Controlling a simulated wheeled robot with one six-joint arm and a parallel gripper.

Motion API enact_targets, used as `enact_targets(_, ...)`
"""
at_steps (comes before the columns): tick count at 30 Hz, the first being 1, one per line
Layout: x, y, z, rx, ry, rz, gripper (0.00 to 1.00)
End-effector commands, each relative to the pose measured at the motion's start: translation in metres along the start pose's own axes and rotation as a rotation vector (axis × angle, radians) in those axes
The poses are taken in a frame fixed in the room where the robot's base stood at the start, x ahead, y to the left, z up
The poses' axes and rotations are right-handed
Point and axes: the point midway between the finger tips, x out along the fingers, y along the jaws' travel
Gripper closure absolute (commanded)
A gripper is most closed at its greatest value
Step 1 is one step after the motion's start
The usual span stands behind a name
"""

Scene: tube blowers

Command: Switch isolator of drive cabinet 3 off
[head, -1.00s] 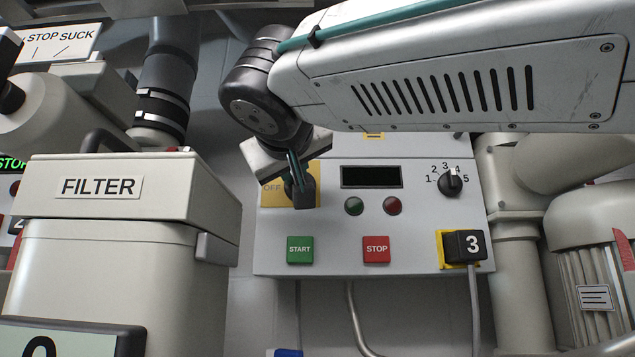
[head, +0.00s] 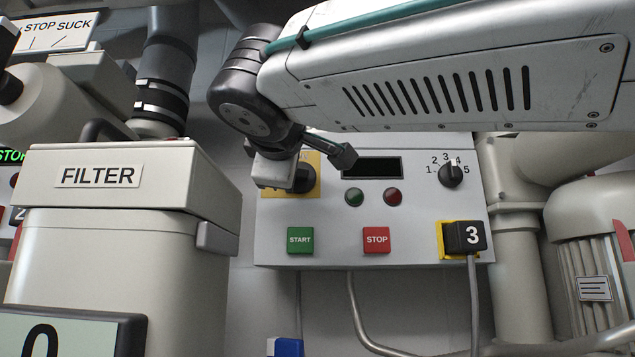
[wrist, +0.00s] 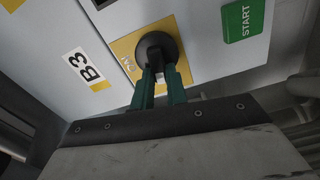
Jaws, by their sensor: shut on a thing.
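Drive cabinet 3 (head: 330,225) is a light grey box in the middle of the head view. Its isolator is a black rotary knob (head: 304,180) on a yellow plate (head: 309,194) at the cabinet's upper left. In the wrist view the round black knob (wrist: 168,41) sits on the yellow plate (wrist: 122,47), which carries small lettering I cannot read surely. My gripper (wrist: 159,75) has its two green fingers shut on the knob's handle. In the head view my gripper hides the left part of the plate, and the fingers do not show clearly. The handle's exact angle is hidden.
The cabinet also carries a green START button (head: 300,240), a red STOP button (head: 376,240), a selector dial (head: 451,174) and a black plug marked 3 (head: 464,238). A FILTER housing (head: 110,180) stands close on the left. Pipes and a motor (head: 592,270) stand right.

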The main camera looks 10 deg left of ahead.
Motion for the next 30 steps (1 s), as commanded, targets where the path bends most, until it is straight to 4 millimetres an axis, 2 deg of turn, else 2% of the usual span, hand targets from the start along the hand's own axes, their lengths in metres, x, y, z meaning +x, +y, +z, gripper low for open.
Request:
enact_targets(12, -0.0004, -0.0001, 0.0006, -0.156, 0.002, 0.005, 1.00)
enact_targets(27, -0.0003, -0.0009, 0.0006, -0.170, 0.001, 0.004, 1.00)
enact_targets(28, -0.0003, -0.0009, 0.0005, -0.170, 0.001, 0.004, 0.77)
enact_targets(30, -0.0003, -0.0013, 0.0005, -0.170, 0.001, 0.003, 0.64)
